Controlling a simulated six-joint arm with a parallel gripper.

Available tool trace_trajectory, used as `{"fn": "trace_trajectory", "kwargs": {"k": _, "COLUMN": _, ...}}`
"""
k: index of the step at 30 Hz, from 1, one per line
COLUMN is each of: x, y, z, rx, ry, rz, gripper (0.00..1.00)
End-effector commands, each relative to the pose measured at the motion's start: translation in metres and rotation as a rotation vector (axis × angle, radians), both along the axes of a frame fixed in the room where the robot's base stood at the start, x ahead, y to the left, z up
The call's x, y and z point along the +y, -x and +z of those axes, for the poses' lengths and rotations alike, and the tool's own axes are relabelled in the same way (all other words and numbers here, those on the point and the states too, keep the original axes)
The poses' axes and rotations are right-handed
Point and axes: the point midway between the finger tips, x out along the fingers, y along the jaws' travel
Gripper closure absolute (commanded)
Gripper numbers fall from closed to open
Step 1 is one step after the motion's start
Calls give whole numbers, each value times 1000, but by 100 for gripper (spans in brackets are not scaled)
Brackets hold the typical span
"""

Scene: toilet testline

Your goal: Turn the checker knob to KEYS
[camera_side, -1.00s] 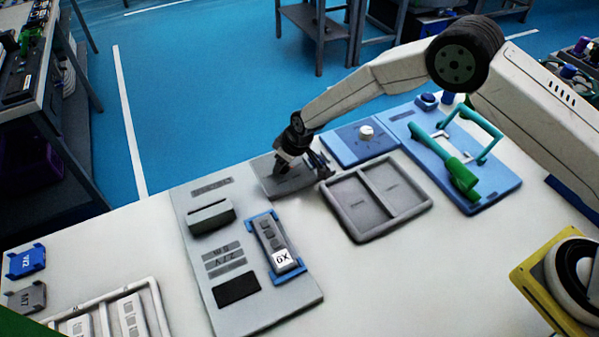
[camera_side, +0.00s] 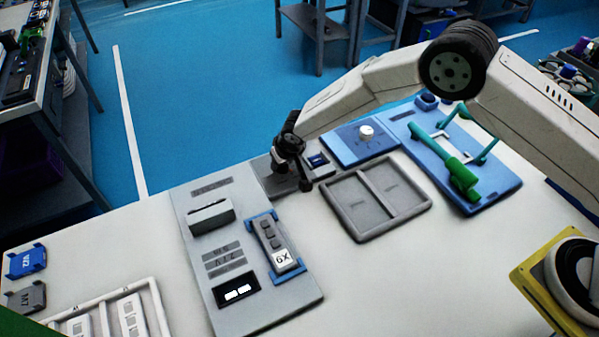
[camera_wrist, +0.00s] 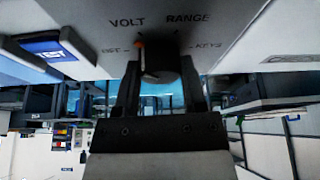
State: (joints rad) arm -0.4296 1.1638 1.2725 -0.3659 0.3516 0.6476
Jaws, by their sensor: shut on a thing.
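The checker knob (camera_wrist: 160,66) shows in the wrist view as a dark, rounded part between my fingers. An orange pointer mark on it (camera_wrist: 140,42) sits at its upper left, near the VOLT label (camera_wrist: 127,22). The RANGE label (camera_wrist: 188,19) is at the upper right, and the KEYS label (camera_wrist: 208,46) is at the right, away from the mark. My gripper (camera_side: 299,184) is over the small grey checker panel (camera_side: 263,167) in the side view, shut on the knob. The knob is hidden there by the gripper.
A blue TEST pad (camera_wrist: 55,48) lies beside the knob. A grey station (camera_side: 208,265) with a GX-marked device (camera_side: 283,259) and a lit display (camera_side: 237,290) stands in front. A divided tray (camera_side: 349,223), blue knob panel (camera_side: 350,150) and green-handled fixture (camera_side: 500,190) are to the right.

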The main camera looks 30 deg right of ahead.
Motion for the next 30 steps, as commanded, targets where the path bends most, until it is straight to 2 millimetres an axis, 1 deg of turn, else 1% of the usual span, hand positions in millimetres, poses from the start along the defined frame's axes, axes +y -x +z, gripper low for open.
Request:
{"fn": "trace_trajectory", "kwargs": {"k": 17, "x": 1, "y": 1, "z": -2, "rx": 4, "ry": 4, "rz": -315, "gripper": 100}}
{"fn": "trace_trajectory", "kwargs": {"k": 23, "x": 2, "y": 1, "z": -1, "rx": 2, "ry": 3, "rz": -466, "gripper": 100}}
{"fn": "trace_trajectory", "kwargs": {"k": 30, "x": 3, "y": 1, "z": -2, "rx": 3, "ry": 3, "rz": -690, "gripper": 100}}
